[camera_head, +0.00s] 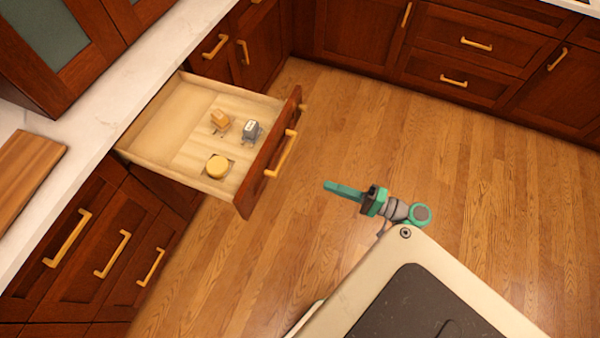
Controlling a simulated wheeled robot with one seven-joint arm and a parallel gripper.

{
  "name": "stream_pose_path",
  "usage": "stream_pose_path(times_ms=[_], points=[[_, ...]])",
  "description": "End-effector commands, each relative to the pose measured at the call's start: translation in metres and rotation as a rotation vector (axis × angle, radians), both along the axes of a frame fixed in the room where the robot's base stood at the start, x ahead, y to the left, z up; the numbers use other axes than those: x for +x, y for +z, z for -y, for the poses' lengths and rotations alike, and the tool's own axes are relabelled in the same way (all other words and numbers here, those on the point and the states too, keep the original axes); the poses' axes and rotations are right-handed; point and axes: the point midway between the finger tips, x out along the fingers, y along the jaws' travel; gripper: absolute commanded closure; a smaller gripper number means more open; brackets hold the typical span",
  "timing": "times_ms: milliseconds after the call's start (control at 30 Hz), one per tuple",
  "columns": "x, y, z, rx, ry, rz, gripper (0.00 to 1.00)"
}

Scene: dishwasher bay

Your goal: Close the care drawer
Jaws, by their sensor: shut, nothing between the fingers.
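The care drawer (190,180) is pulled well out of the cabinet at the left, under the white counter. Its dark red wooden front (256,185) faces right and carries a brass bar handle (281,154). Inside lie a yellow round item (217,167), a grey item (251,131) and a small orange-brown item (220,119). My gripper (328,185) is green, shut and empty. In the picture it is to the right of the drawer front, apart from the handle, over the wood floor, with its fingers pointing left toward the drawer.
The white counter (98,128) runs above the drawer, with a wooden board (24,172) on it at the left. Closed cabinets with brass handles line the left and back. The wood floor (390,135) between the drawer and the back cabinets is clear.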

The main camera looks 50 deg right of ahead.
Motion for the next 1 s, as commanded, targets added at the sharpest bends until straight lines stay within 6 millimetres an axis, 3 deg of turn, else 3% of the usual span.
stream_pose_path(times_ms=[167, 700, 1000], points=[[0.016, 0.0, -0.008, 0.001, 0.005, 0.001, 1.0], [0.104, 0.0, -0.045, 0.001, 0.003, -0.001, 1.0], [0.127, 0.0, -0.053, 0.001, 0.0, -0.001, 1.0]])
